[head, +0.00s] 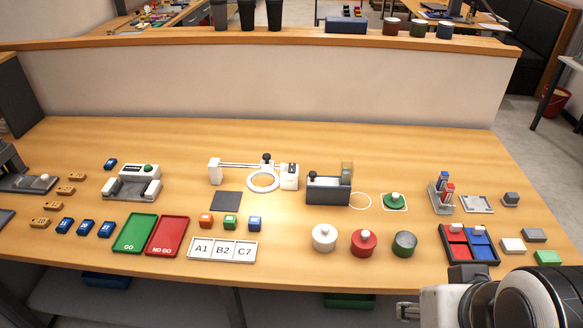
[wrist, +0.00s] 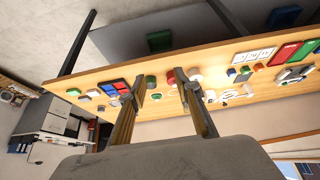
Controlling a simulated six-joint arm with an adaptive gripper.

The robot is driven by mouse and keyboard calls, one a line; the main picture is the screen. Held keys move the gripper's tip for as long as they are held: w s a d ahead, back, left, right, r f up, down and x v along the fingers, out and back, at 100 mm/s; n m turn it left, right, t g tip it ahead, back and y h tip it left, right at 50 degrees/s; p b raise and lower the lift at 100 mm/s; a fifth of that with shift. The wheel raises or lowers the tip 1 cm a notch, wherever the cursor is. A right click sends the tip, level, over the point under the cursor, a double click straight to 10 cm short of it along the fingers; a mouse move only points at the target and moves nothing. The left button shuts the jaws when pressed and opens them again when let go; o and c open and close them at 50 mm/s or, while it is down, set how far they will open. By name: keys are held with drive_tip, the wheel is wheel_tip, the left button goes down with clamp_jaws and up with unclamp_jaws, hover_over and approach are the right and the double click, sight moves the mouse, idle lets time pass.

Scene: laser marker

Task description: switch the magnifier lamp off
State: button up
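The magnifier lamp (head: 263,181) is a white ring on a jointed arm with a black knob, in the middle of the bench in the head view. A white box (head: 290,176) with a small dark detail on top adjoins the ring on the right. I cannot tell which part is the switch or whether the ring is lit. The lamp appears small in the wrist view (wrist: 229,95). My gripper (wrist: 159,80) is open and empty, its two fingers apart. In the head view my arm is at the lower right, beyond the bench's front edge, far from the lamp.
White, red (head: 364,243) and green round pots stand nearer the front edge. The bench behind the lamp is clear.

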clamp_jaws()
drive_tip(key=w+a+f+n+y, duration=0.1)
drive_tip(key=w+a+f+y, duration=0.2)
drive_tip(key=w+a, duration=1.05)
drive_tip(key=w+a+f+n+y, duration=0.1)
drive_tip(key=w+a+f+y, duration=0.2)
drive_tip(key=w+a, duration=1.05)
drive_tip(key=w+m+t+h, duration=0.1)
drive_tip(key=w, duration=0.4)
drive_tip(key=w+f+t+h, duration=0.1)
drive_tip(key=w+t, duration=0.1)
drive_tip(key=w, duration=0.3)
drive_tip(key=w+m+t+h, duration=0.1)
drive_tip(key=w, duration=0.4)
drive_tip(key=shift+f+m, duration=0.15)
drive_tip(key=shift+m, duration=0.15)
drive_tip(key=shift+w+d+r+t+h, duration=0.25)
drive_tip(key=shift+d+h, duration=0.25)
drive_tip(key=shift+d, duration=0.3)
drive_tip(key=shift+w+d+r+t+h, duration=0.15)
drive_tip(key=shift+w+d+r+h, duration=0.3)
drive_tip(key=shift+d, duration=0.3)
drive_tip(key=shift+w+d+r+t+h, duration=0.2)
drive_tip(key=shift+d+h, duration=0.35)
drive_tip(key=shift+d, duration=0.25)
